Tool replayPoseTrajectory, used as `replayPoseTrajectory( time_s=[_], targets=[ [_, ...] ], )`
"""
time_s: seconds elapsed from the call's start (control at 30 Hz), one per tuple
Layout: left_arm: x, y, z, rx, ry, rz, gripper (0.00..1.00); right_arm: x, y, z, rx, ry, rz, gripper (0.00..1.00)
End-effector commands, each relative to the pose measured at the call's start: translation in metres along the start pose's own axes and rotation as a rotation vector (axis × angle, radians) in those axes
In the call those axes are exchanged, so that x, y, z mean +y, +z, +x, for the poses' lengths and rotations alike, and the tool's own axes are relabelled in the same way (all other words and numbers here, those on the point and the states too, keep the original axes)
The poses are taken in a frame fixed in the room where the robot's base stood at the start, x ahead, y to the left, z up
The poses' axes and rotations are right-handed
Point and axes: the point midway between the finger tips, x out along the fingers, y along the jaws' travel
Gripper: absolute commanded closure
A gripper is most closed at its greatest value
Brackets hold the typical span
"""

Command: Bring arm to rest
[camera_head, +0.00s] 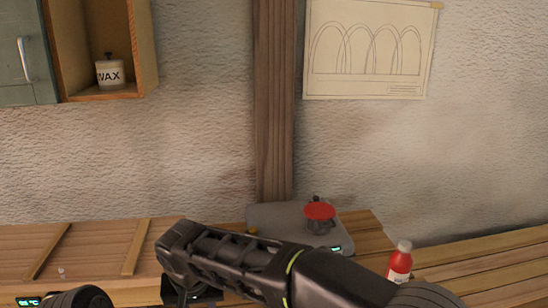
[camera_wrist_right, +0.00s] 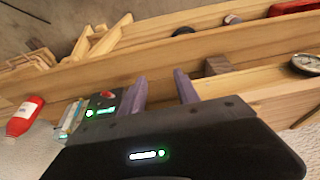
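My right arm (camera_head: 240,258) crosses the lower middle of the head view, coming in from the bottom right, and bends down at its left end. Its gripper tips cannot be made out in that view. In the right wrist view the two purple-grey fingers of my right gripper (camera_wrist_right: 160,84) stand apart, with nothing seen held between them. Long wooden boards (camera_wrist_right: 130,66) lie beyond the fingers. My left gripper is not in view; only a dark rounded part shows at the bottom left edge of the head view.
A grey box (camera_head: 275,225) with a red knob (camera_head: 320,211) stands behind my right arm. A red bottle (camera_head: 399,265) stands right of the arm and shows at left in the wrist view (camera_wrist_right: 24,118). A round dial (camera_wrist_right: 306,64) lies far right. A wax jar (camera_head: 110,72) sits in the wall cabinet.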

Motion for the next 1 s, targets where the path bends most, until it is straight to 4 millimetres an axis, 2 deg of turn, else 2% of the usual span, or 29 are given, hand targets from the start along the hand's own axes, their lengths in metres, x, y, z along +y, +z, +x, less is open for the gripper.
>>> replayPoseTrajectory(
  time_s=[0.17, 0.37, 0.47, 0.5, 0.57, 0.6, 0.67, 0.7, 0.8, 0.83, 0.9, 1.0],
  targets=[
    [0.0, 0.001, 0.0, -0.002, 0.0, 0.0, 0.53, 0.02, 0.016, 0.05, -0.061, -0.034, -0.011, 0.62],
    [0.0, 0.001, 0.0, -0.002, 0.0, 0.0, 0.53, 0.052, 0.054, 0.123, -0.146, -0.106, -0.005, 0.62],
    [0.0, 0.001, 0.0, -0.002, 0.0, 0.0, 0.53, 0.079, 0.092, 0.171, -0.2, -0.163, 0.021, 0.62],
    [0.0, 0.001, 0.0, -0.002, 0.0, 0.0, 0.53, 0.092, 0.113, 0.192, -0.224, -0.19, 0.042, 0.62],
    [0.0, 0.001, 0.0, -0.002, 0.0, 0.0, 0.53, 0.112, 0.149, 0.221, -0.251, -0.233, 0.083, 0.62],
    [0.0, 0.001, 0.0, -0.002, 0.0, 0.0, 0.53, 0.125, 0.176, 0.237, -0.264, -0.259, 0.117, 0.62],
    [0.0, 0.001, 0.0, -0.002, 0.0, 0.0, 0.53, 0.143, 0.217, 0.255, -0.276, -0.289, 0.172, 0.62],
    [0.0, 0.001, 0.0, -0.002, 0.0, 0.0, 0.53, 0.153, 0.243, 0.263, -0.279, -0.301, 0.212, 0.62],
    [0.0, 0.001, 0.0, -0.002, 0.0, 0.0, 0.53, 0.174, 0.302, 0.272, -0.28, -0.309, 0.299, 0.62],
    [0.0, 0.001, 0.0, -0.002, 0.0, 0.0, 0.53, 0.179, 0.316, 0.272, -0.278, -0.306, 0.321, 0.62],
    [0.0, 0.001, 0.0, -0.002, 0.0, 0.0, 0.53, 0.188, 0.343, 0.271, -0.275, -0.295, 0.358, 0.62],
    [0.0, 0.001, 0.0, -0.002, 0.0, 0.0, 0.53, 0.194, 0.365, 0.267, -0.271, -0.281, 0.387, 0.62]
  ],
)
